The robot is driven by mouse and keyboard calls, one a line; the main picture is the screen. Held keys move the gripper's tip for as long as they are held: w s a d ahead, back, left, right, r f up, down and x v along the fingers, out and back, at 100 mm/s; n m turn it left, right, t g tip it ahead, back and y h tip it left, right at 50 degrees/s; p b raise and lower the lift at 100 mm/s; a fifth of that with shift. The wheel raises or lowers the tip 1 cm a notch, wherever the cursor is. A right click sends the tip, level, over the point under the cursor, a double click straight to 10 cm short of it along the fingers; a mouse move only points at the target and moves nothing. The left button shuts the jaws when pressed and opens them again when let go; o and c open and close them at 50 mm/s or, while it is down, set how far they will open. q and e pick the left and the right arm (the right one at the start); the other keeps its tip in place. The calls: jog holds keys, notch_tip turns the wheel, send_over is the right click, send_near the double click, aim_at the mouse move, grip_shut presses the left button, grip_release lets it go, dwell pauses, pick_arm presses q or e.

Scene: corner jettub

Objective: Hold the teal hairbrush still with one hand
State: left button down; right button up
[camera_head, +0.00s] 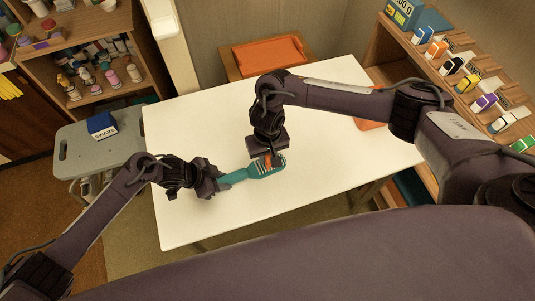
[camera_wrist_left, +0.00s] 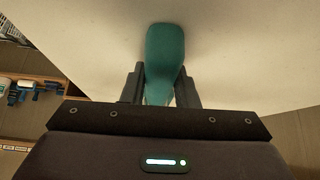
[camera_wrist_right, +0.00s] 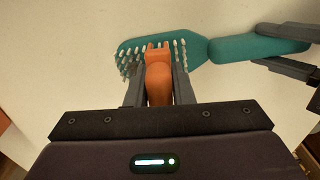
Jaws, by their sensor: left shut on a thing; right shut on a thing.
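The teal hairbrush (camera_head: 262,170) lies over the white table, its handle to the left and its bristled head to the right. My left gripper (camera_head: 218,182) is shut on the handle, which also shows between its fingers in the left wrist view (camera_wrist_left: 165,60). My right gripper (camera_head: 268,157) is shut on an orange tool (camera_wrist_right: 158,80) with short prongs. In the right wrist view the prongs are at the brush head (camera_wrist_right: 130,58), among the rows of white-tipped bristles. Whether they touch the head's surface, I cannot tell.
The white table (camera_head: 200,120) is otherwise mostly clear. An orange thing (camera_head: 370,123) is partly hidden behind my right arm. A grey stand with a blue box (camera_head: 101,125) is on the left. A shelf with small boxes (camera_head: 470,83) stands on the right. An orange-topped stool (camera_head: 268,55) is behind.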

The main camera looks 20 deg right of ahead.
jog(key=shift+f, duration=0.9)
jog(key=shift+d, duration=0.1)
